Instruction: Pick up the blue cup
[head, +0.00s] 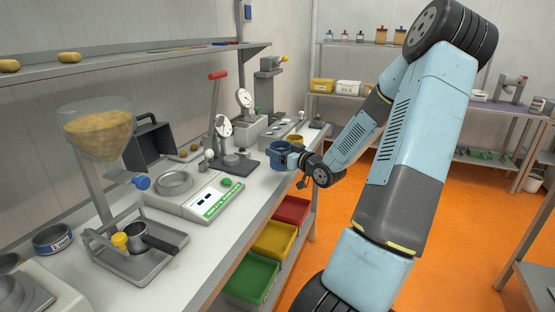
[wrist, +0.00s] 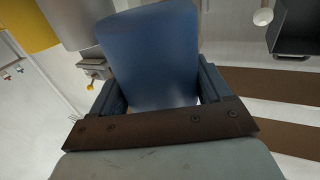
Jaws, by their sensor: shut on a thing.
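The blue cup (head: 278,153) is over the right part of the workbench, close to its front edge. My gripper (head: 290,160) reaches it from the right and is shut on it. In the wrist view the blue cup (wrist: 150,55) fills the space between the two fingers of my gripper (wrist: 160,92). The cup's far side is hidden. I cannot tell whether its base touches the bench or is a little above it.
A yellow cup (head: 296,140) stands just behind the blue cup. Red (head: 291,211), yellow (head: 274,239) and green (head: 250,279) bins sit below. Orange floor (head: 470,220) is open to the right.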

